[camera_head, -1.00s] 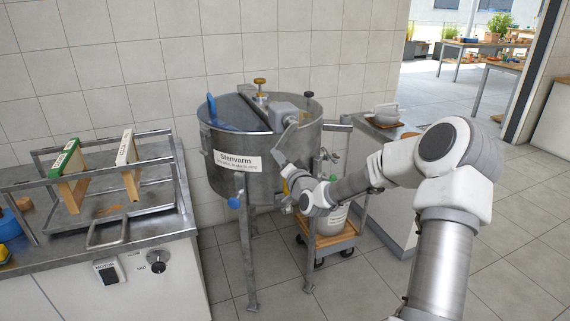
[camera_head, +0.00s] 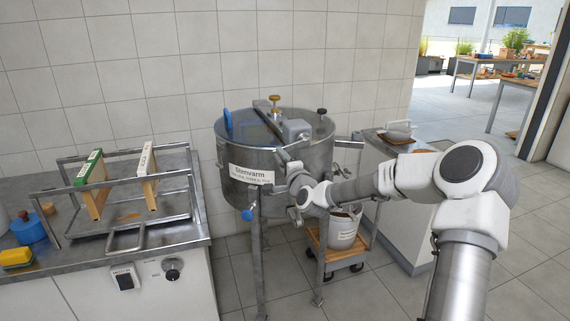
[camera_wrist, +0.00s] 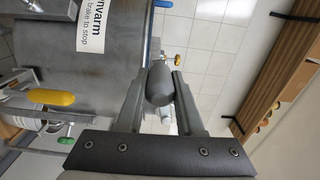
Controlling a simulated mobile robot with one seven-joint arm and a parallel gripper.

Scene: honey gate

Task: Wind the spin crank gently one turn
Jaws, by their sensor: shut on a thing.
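The steel extractor drum (camera_head: 235,190) stands on legs in the middle of the head view, with a white label on its front. A grey gear housing (camera_head: 297,129) sits on the bar across its top. The spin crank's grey rounded grip (camera_wrist: 160,86) is between my two fingers in the wrist view. My gripper (camera_wrist: 161,95) is shut on this grip. In the head view my gripper (camera_head: 285,160) is at the drum's front right rim, just below the housing, and hides much of the crank. Blue parts (camera_head: 228,121) show inside the drum.
A white pail (camera_head: 343,232) stands on a wheeled cart (camera_head: 345,256) beneath my forearm. A steel bench (camera_head: 190,235) with a frame rack is at left. A grey cabinet (camera_head: 405,215) stands at right. A yellow handle (camera_wrist: 52,97) shows below the drum. Floor is clear at right.

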